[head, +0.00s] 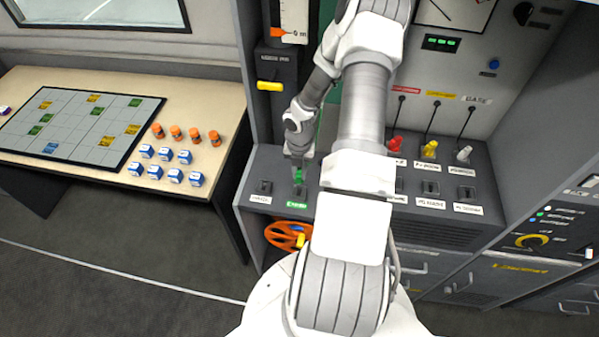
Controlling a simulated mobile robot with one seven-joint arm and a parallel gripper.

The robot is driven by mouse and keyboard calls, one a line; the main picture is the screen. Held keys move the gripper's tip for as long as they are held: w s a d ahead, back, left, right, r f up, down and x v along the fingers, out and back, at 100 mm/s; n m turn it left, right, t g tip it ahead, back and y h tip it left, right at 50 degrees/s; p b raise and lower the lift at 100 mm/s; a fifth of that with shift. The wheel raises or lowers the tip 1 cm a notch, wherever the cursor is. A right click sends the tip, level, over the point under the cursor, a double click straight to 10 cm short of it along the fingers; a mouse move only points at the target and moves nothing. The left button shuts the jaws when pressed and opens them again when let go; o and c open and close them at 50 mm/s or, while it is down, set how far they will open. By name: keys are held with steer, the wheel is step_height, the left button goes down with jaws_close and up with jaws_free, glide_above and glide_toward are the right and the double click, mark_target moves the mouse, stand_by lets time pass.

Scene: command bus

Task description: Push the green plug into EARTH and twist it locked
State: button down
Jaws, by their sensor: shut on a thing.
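The green plug (298,176) stands over the socket with the green label (297,205), whose small lettering I cannot read surely as EARTH. My gripper (299,163) is shut on the green plug from above. The plug looks upright and at or very near the socket. How deep it sits and whether it is turned cannot be told at this size. My arm hides the panel just right of the socket.
Red (395,144), yellow (430,149) and white (463,154) plugs stand on the panel at right with cables. A socket (264,187) lies left of the green one. An orange reel (284,236) is below. A desk (214,175) with blocks stands at left.

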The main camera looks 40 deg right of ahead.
steer(key=shift+f, duration=0.2)
steer(key=shift+f+b, duration=2)
steer(key=shift+b, duration=0.05)
steer(key=shift+f, duration=0.5)
steer(key=shift+f+b, duration=0.55)
steer(key=shift+f, duration=0.3)
stand_by(0.7)
steer(key=shift+f+m+b, duration=0.15)
steer(key=shift+m+b, duration=0.2)
steer(key=shift+m, duration=1.65)
steer(key=shift+a+m+b, duration=0.1)
steer(key=shift+m+b, duration=0.55)
steer(key=shift+m, duration=0.35)
steer(key=shift+s+m, duration=0.1)
steer(key=shift+m, duration=0.9)
